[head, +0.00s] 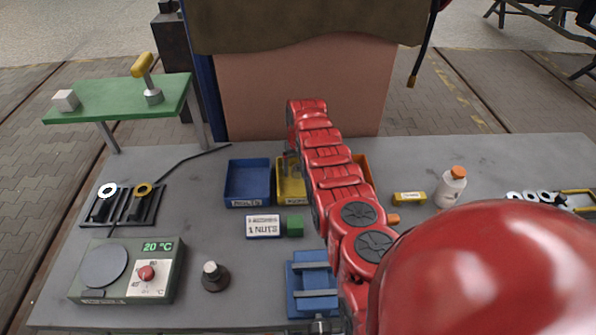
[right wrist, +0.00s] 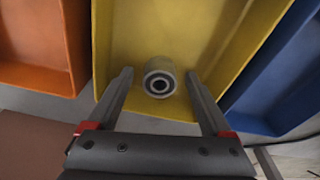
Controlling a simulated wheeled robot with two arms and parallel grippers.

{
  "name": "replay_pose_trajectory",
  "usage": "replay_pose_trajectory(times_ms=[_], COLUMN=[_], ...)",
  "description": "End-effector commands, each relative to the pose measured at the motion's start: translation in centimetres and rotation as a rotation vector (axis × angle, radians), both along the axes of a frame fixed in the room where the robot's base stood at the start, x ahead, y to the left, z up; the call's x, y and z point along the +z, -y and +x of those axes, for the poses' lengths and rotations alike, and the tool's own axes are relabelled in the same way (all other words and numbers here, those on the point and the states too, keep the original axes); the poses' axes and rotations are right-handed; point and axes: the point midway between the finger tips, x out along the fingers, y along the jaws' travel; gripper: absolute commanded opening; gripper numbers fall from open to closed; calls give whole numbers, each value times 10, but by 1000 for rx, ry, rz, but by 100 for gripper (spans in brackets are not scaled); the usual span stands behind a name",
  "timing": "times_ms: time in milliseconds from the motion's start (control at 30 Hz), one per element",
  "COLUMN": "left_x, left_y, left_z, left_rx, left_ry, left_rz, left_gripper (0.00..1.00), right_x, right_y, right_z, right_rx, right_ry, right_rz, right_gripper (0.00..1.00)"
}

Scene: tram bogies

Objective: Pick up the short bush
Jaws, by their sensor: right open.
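A short grey bush (right wrist: 160,80) with a dark bore lies in the yellow bin (right wrist: 122,32) in the right wrist view, close to the bin's near wall. My right gripper (right wrist: 159,73) is open, its two fingers on either side of the bush with gaps to both; I cannot tell how far above it they are. In the head view my right gripper (head: 291,158) is over the yellow bin (head: 291,190), and my red arm hides part of the bin. The bush cannot be made out there. My left gripper is not in view.
A blue bin (head: 248,200) and an orange bin (head: 362,163) flank the yellow one. A nuts label card (head: 263,227), a green cube (head: 295,226) and a blue fixture (head: 302,299) stand nearer. A white bottle (head: 450,190) stands at right.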

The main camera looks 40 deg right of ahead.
Motion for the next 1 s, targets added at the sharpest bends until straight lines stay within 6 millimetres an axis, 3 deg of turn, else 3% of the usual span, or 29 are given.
replay_pose_trajectory(times_ms=[100, 500, 567, 1000], left_x=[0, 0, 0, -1], left_y=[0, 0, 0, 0], left_z=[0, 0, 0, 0], left_rx=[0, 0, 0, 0], left_ry=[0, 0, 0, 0], left_rz=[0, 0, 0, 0], left_gripper=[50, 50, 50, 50], right_x=[0, 0, 0, 3], right_y=[0, 0, 0, 1], right_z=[0, 0, 0, 1], right_rx=[0, -1, -1, -1], right_ry=[0, 0, 0, 3], right_rz=[0, 0, 0, -1], right_gripper=[80, 8, 0, 0])
